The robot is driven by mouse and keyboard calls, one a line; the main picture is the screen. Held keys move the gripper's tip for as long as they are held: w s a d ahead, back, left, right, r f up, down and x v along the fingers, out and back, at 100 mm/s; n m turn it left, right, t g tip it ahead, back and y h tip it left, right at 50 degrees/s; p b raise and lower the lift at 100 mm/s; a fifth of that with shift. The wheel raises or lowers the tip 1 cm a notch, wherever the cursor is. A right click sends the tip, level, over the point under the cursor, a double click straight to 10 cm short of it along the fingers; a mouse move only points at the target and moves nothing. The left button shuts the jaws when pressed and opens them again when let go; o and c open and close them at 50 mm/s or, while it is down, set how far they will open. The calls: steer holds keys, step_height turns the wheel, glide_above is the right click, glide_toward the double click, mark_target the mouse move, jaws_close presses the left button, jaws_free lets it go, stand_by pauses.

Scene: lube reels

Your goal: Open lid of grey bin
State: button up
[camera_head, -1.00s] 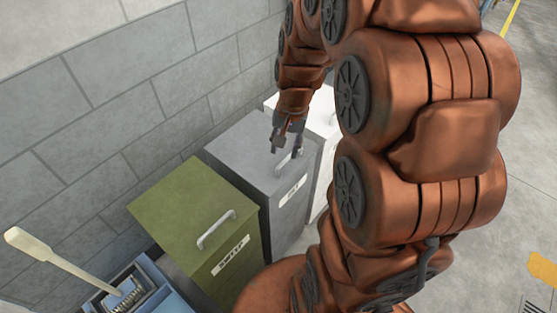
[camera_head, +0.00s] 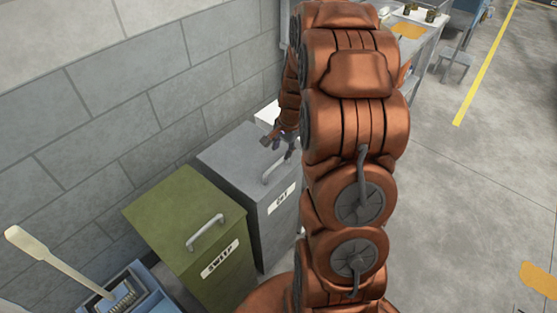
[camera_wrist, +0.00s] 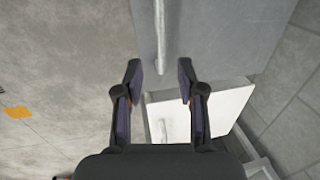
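The grey bin (camera_head: 229,158) stands against the wall, with its lid down flat. Its bar handle (camera_head: 274,172) runs along the lid near the labelled front. My gripper (camera_head: 278,148) is above the far part of the lid, close to the handle's far end. In the wrist view my gripper (camera_wrist: 160,82) has its two fingers spread, with nothing between the tips. The handle (camera_wrist: 161,35) lines up with the gap, just beyond the fingertips. The exact height of the fingers over the lid cannot be told.
A green bin (camera_head: 165,220) with a handle stands beside the grey one. A white bin (camera_wrist: 220,103) is on its other side, partly hidden by my arm in the head view. A blue mop bucket (camera_head: 145,295) is at lower left. Open floor (camera_head: 470,190) lies right.

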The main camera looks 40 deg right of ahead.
mark_target(279, 163)
steer(key=shift+w+a+f+p, duration=0.1)
steer(key=shift+w+f+p, duration=0.15)
steer(key=shift+f, duration=0.8)
steer(key=shift+w+d+f+p, duration=0.1)
steer(key=shift+w+f+p, duration=0.2)
steer(key=shift+f, duration=0.75)
steer(key=shift+w+a+f+p, duration=0.1)
steer(key=shift+f+p, duration=0.25)
steer(key=shift+f, duration=0.7)
jaws_close()
